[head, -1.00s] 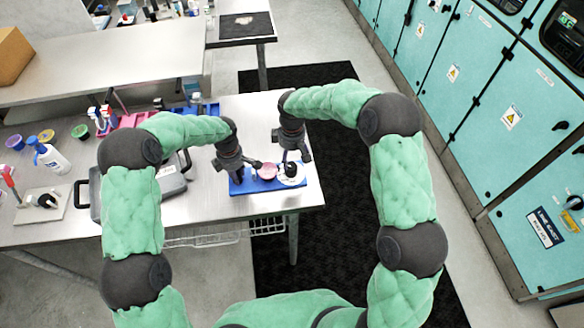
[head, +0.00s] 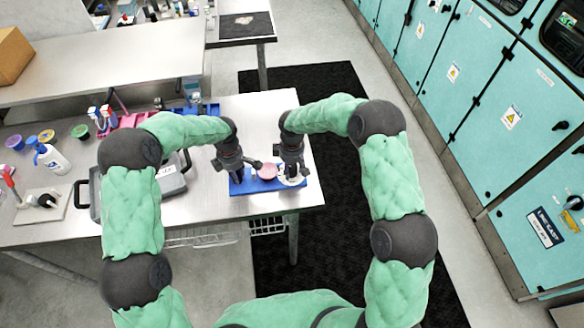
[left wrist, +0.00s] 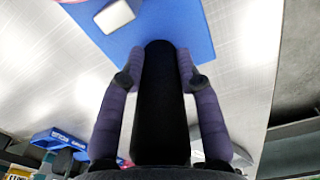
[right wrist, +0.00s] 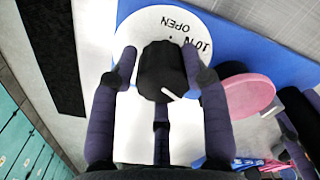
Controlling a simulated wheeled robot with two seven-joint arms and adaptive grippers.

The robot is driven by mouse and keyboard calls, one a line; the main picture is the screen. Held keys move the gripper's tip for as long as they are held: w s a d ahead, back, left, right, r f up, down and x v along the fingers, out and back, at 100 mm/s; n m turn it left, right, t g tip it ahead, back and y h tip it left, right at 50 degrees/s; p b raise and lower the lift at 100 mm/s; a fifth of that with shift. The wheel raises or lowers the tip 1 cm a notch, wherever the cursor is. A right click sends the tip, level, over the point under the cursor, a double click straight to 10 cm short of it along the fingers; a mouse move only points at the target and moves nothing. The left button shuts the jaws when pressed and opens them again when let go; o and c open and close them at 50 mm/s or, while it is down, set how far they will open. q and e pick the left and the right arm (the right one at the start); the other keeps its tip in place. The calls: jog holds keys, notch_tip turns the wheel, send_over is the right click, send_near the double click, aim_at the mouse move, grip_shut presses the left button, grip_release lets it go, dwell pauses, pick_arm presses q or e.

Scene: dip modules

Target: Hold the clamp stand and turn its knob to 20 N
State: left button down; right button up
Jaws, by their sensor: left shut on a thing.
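The clamp stand has a blue base (head: 252,187), a pink disc (head: 267,171) and a white dial at its right end. The right wrist view shows the dial (right wrist: 150,30) with "OPEN" and "10 N" printed on it, and a black knob (right wrist: 162,70) with a white pointer towards the lower right of the picture. My right gripper (right wrist: 158,62) has its fingers on either side of the knob, open, with a slight gap at the left finger. My left gripper (left wrist: 160,75) is shut on the stand's black post (left wrist: 160,105) above the blue base. The 20 N mark is not visible.
A grey case (head: 172,182) stands left of the stand on the metal table (head: 255,110). A white bottle (head: 52,158), coloured cups and pink and blue trays lie further left and back. The table's right edge is close to the stand.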

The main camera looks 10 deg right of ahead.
aim_at(292, 167)
jog(key=shift+c, duration=0.7)
jog(key=shift+s+m, duration=0.15)
jog(key=shift+m, duration=1.45)
jog(key=o, duration=1.1)
jog(key=shift+r, duration=0.1)
notch_tip(292, 167, up, 12)
jog(key=shift+f, duration=0.15)
